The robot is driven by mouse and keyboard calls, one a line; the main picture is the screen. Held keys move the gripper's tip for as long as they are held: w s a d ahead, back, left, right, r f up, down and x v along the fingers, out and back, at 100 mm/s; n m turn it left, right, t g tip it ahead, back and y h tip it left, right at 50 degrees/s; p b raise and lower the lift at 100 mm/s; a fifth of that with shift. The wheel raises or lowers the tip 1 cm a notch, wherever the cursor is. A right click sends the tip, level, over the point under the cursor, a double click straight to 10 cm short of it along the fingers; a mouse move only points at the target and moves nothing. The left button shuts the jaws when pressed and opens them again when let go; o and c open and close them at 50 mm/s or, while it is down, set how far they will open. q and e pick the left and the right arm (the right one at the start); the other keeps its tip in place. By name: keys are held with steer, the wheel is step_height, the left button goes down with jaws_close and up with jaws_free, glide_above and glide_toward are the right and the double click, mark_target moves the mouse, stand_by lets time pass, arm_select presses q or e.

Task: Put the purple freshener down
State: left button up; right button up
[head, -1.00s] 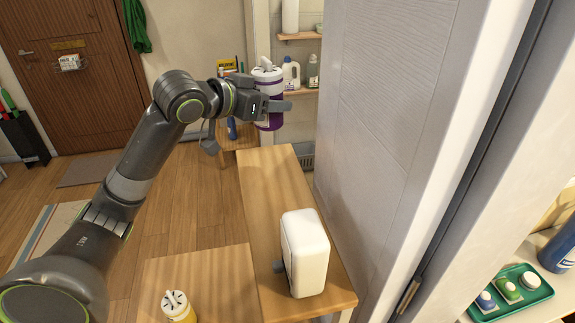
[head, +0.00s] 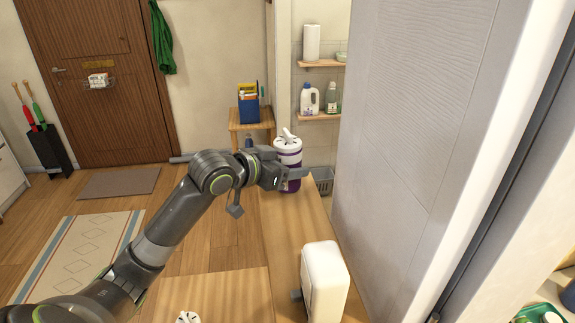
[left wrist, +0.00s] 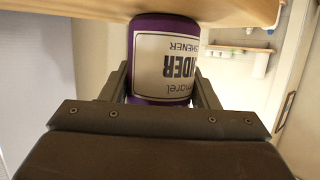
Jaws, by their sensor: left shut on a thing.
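The purple freshener (head: 288,151) is a white-and-purple can with a white top. It is upright at the far end of the narrow wooden table (head: 292,232). My left gripper (head: 291,176) is shut on its side. In the left wrist view the freshener (left wrist: 163,55) sits between both fingers, its label upside down, its end against or very close to a wooden surface (left wrist: 90,10). I cannot tell whether it touches. My right gripper is not in view.
A white appliance (head: 323,282) stands at the table's near end. A white door panel (head: 410,130) rises along the right. A small stool (head: 251,125) with a blue holder stands behind. Wall shelves (head: 318,116) hold bottles. The table's middle is clear.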

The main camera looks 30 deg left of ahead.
arm_select(q)
steer(key=o, duration=0.7)
steer(key=shift+f, duration=0.1)
steer(key=o, duration=0.4)
steer(key=shift+c, duration=0.2)
steer(key=shift+r, duration=0.2)
steer(key=v, duration=0.6)
steer(key=shift+s+a+b, duration=0.1)
steer(key=shift+s+b, duration=0.05)
steer(key=shift+b, duration=0.25)
steer(key=shift+s+a+r, duration=0.25)
steer(key=shift+s+a, duration=0.05)
steer(key=shift+s, duration=0.25)
steer(key=shift+v, duration=2.15)
steer(key=shift+d, duration=0.1)
